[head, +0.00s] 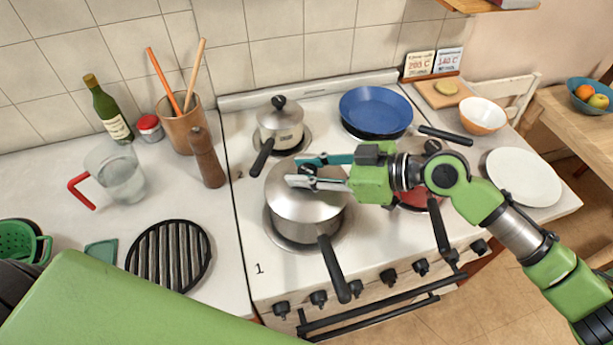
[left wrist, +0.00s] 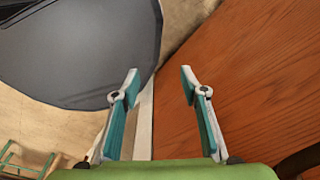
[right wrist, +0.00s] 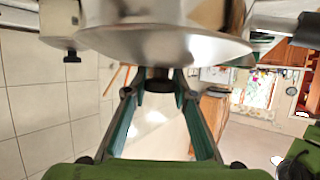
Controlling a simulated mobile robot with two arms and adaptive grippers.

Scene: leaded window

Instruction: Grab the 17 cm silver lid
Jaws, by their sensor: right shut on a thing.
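The silver lid (head: 290,203) is on the large steel pot (head: 305,232) at the front left of the stove; I cannot tell whether it is slightly raised. My right gripper (head: 301,172) reaches over it from the right and is shut on its dark knob. In the right wrist view the knob (right wrist: 158,82) is between my fingertips, with the silver lid (right wrist: 165,46) beside it. My left gripper (left wrist: 160,77) is open and empty in the left wrist view, away from the pots.
A small lidded pot (head: 280,133) stands behind, and a blue pan (head: 376,108) is at the back right. A red pot (head: 417,197) sits partly under my right arm. The large pot's black handle (head: 333,268) points frontward. A pepper mill (head: 206,160) and jug (head: 117,178) stand left.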

